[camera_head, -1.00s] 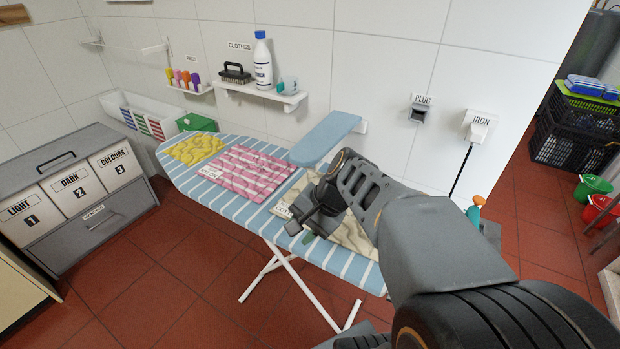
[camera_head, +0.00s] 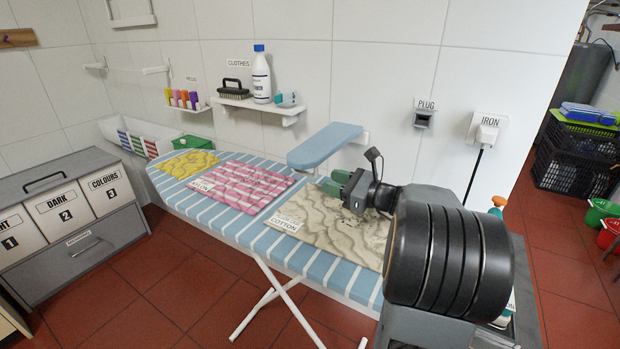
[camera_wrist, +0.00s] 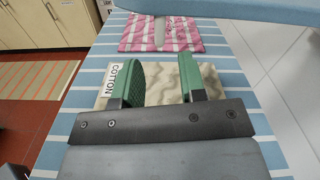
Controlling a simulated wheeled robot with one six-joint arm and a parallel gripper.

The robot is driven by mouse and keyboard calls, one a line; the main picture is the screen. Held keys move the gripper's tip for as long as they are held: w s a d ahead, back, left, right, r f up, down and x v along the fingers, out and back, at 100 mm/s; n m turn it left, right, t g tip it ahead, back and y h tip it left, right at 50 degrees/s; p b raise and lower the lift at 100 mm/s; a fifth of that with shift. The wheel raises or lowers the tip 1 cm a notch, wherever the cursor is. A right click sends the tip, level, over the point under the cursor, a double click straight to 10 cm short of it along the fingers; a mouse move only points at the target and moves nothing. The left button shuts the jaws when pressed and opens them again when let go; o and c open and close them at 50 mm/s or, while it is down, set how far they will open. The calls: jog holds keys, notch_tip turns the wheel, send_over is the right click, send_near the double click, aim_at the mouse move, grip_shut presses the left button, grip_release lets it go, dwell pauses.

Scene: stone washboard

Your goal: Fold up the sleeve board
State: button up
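The sleeve board (camera_head: 325,145) is a small light-blue padded board standing out from the wall, roughly level above the back edge of the ironing board (camera_head: 230,222). Its blue edge also crosses the top of the wrist view (camera_wrist: 245,10). A pale narrow piece shows below it there. My gripper (camera_head: 334,182) is just below and to the right of the sleeve board, over the cotton cloth (camera_head: 330,225). Its green fingers (camera_wrist: 165,75) are apart with nothing between them. It appears clear of the sleeve board. My arm hides part of the ironing board's right end.
A pink cloth (camera_head: 238,182) and a yellow cloth (camera_head: 188,163) lie on the ironing board. A shelf (camera_head: 258,108) with a bottle and brush is on the wall, left of a plug socket (camera_head: 422,118) and an iron socket (camera_head: 487,130). A spray bottle (camera_head: 497,206) stands right.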

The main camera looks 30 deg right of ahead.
aim_at(310, 176)
jog(key=shift+x, duration=3.6)
jog(key=shift+f, duration=0.1)
grip_shut()
